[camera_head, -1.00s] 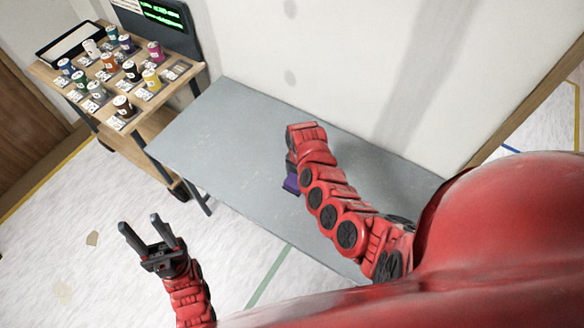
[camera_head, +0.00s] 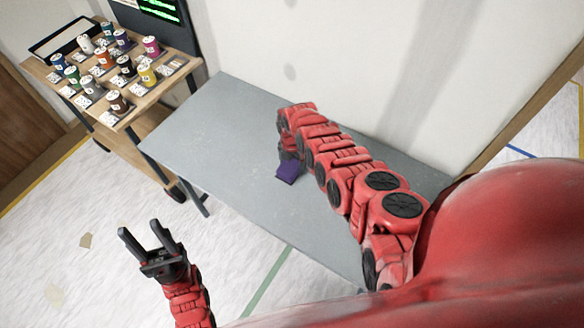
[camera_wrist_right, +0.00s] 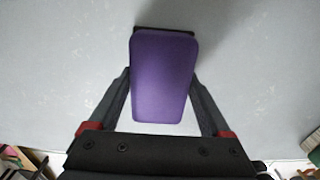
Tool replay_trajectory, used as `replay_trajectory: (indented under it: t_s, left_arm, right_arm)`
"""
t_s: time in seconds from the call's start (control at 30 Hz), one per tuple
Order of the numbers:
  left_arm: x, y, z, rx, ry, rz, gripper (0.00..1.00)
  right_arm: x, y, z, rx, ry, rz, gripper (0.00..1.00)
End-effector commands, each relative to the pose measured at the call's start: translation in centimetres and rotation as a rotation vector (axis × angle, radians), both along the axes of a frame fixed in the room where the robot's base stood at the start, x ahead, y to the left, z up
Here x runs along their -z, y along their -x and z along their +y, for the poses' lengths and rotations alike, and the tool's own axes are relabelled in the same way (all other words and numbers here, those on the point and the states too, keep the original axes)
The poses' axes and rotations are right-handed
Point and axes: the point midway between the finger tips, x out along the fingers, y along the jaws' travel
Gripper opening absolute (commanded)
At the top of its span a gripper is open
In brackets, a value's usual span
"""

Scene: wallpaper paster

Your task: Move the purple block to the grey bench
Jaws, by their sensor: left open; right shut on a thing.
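The purple block (camera_head: 288,172) shows below the end of my right arm, over the grey bench (camera_head: 220,130). In the right wrist view the purple block (camera_wrist_right: 163,78) lies between the fingers of my right gripper (camera_wrist_right: 162,95), which is shut on it. The grey bench top (camera_wrist_right: 60,70) fills the background there. I cannot tell whether the block touches the bench. In the head view the right gripper is mostly hidden behind its own arm. My left gripper (camera_head: 147,240) is open and empty, above the floor in front of the bench.
A wooden cart (camera_head: 150,105) with several coloured cups and cards stands at the left end of the bench. A white wall (camera_head: 330,60) runs behind the bench. The left part of the bench top is clear. Green tape (camera_head: 268,280) marks the floor.

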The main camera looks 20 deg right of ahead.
Motion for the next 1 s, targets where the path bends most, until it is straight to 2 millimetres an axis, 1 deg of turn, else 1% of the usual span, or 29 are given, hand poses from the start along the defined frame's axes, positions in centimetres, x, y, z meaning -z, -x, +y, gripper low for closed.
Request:
replay_trajectory:
  t_s: [0.03, 0.27, 0.4, 0.43, 0.5, 0.53, 0.73, 0.83, 0.93, 1.0]
  left_arm:
    - [0.2, 0.0, 0.0, 0.0, 0.0, 0.0, 0.5]
    - [0.1, 0.0, 0.0, 0.0, 0.0, 0.0, 0.5]
    - [0.6, 0.0, 0.0, 0.0, 0.0, 0.0, 0.5]
    - [0.4, 0.0, 0.0, 0.0, 0.0, 0.0, 0.5]
    - [0.4, 0.0, 0.0, 0.0, 0.0, 0.0, 0.5]
    - [0.4, 0.0, 0.0, 0.0, 0.0, 0.0, 0.5]
    - [0.3, 0.0, 0.0, 0.0, 0.0, 0.0, 0.5]
    - [-0.2, 0.0, 0.0, 0.0, 0.0, 0.0, 0.5]
    - [-1.3, 0.0, 0.0, 0.0, 0.0, 0.0, 0.5]
    - [-2.5, 0.0, 0.0, 0.0, 0.0, 0.0, 0.5]
  right_arm:
    - [0.2, -0.1, -0.1, 0.001, 0.002, -0.001, 0.19]
    - [0.1, 0.0, -0.1, 0.0, 0.001, -0.001, 0.19]
    - [0.6, 0.0, -0.1, 0.0, 0.001, 0.001, 0.19]
    - [0.5, 0.0, -0.1, 0.0, 0.001, 0.001, 0.86]
    - [0.5, 0.0, -0.1, 0.0, 0.001, 0.001, 0.98]
    - [0.5, 0.0, -0.1, 0.0, 0.001, 0.001, 1.0]
    - [0.4, 0.0, -0.1, 0.0, 0.001, 0.001, 1.0]
    - [0.0, 0.0, 0.0, 0.0, 0.001, 0.001, 1.0]
    - [-1.5, 0.1, 0.0, 0.0, -0.002, 0.003, 1.0]
    - [-3.0, 0.2, -0.1, 0.002, -0.002, 0.004, 1.0]
